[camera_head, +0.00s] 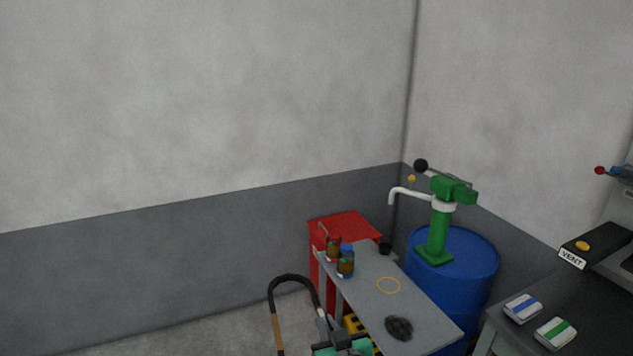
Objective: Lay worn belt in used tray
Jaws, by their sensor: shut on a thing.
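My gripper is not visible in this view, so what it holds is hidden. I cannot make out a worn belt or a used tray for certain. A dark, lumpy round item (399,328) lies near the front of the narrow grey bench (425,313). It is too small to tell what it is. A thin yellow ring (388,285) lies flat on the same bench, behind the dark item.
Brown bottles (346,266) stand at the bench's left edge. A red cabinet (345,226) and blue drum (465,262) with a green pump (437,235) flank it. A dark hose (290,278) arches by teal equipment (343,345). A dark table (585,300) stands right.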

